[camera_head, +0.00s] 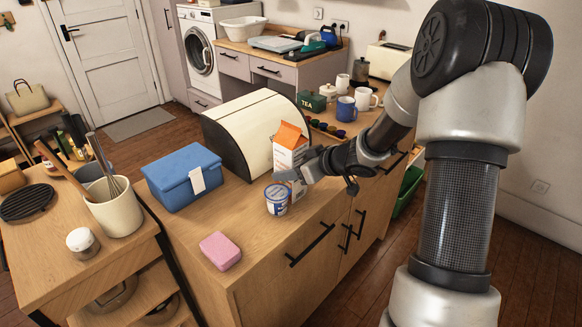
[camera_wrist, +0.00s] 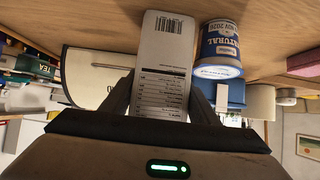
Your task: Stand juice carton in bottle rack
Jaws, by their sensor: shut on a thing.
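The juice carton (camera_head: 289,155), white with an orange gabled top, stands upright near the front of the wooden counter. My gripper (camera_head: 303,172) reaches in from the right and is shut on it. In the wrist view the carton (camera_wrist: 163,65) shows its barcode and printed label between my two fingers (camera_wrist: 160,100). The carton's foot is partly hidden, so I cannot tell whether it touches the counter. I cannot clearly make out a bottle rack. Dark upright shapes (camera_head: 75,132) at the far left are too small to identify.
A blue-and-white tub (camera_head: 276,199) stands close beside the carton. A cream bread bin (camera_head: 250,130) is behind it. A blue box (camera_head: 183,175) and pink sponge (camera_head: 220,250) are left and front. Mugs (camera_head: 346,108) stand at the back right. Bare counter lies around the sponge.

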